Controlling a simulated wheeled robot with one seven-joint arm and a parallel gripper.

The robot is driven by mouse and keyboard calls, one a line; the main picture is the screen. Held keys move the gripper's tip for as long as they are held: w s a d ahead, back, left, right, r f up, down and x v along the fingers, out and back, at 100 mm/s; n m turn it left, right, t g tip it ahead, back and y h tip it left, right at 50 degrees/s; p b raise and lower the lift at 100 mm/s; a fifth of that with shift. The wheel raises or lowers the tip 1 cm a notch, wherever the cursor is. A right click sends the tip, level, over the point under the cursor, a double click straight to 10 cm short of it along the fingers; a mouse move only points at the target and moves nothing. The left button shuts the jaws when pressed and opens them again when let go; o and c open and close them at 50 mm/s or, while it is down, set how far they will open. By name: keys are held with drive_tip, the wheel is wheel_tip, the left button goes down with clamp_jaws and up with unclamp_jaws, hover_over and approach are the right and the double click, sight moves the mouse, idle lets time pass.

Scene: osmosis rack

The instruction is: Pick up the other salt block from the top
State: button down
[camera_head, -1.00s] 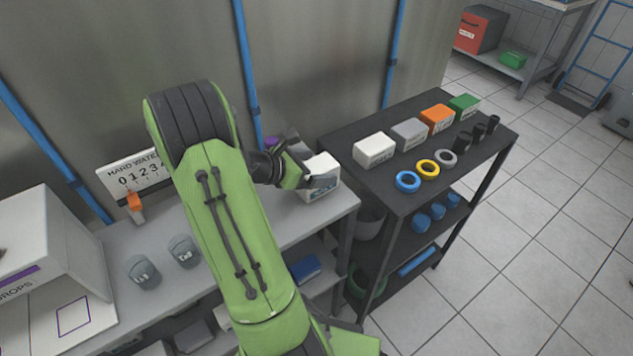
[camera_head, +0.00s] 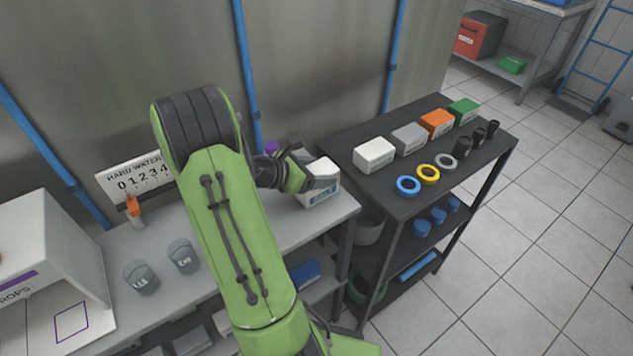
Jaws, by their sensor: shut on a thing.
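My gripper (camera_head: 318,182) is at the right end of the grey bench, its fingers shut on a white salt block (camera_head: 322,170). The arm and fingers hide part of this block, and I cannot tell whether it touches the bench. Another white block (camera_head: 374,155) sits on the dark rack's top shelf, at its left end, clear of the gripper.
The dark rack (camera_head: 388,208) also bears grey (camera_head: 409,138), orange (camera_head: 437,123) and green (camera_head: 463,110) blocks, coloured rings and black fittings. The grey bench (camera_head: 215,262) holds two grey cups and a hard-water scale sign (camera_head: 137,180). Tiled floor is free at right.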

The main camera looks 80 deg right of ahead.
drive_tip(key=shift+r, duration=0.1)
wheel_tip(320, 180, up, 10)
drive_tip(key=p, duration=0.4)
drive_tip(key=shift+p, duration=0.3)
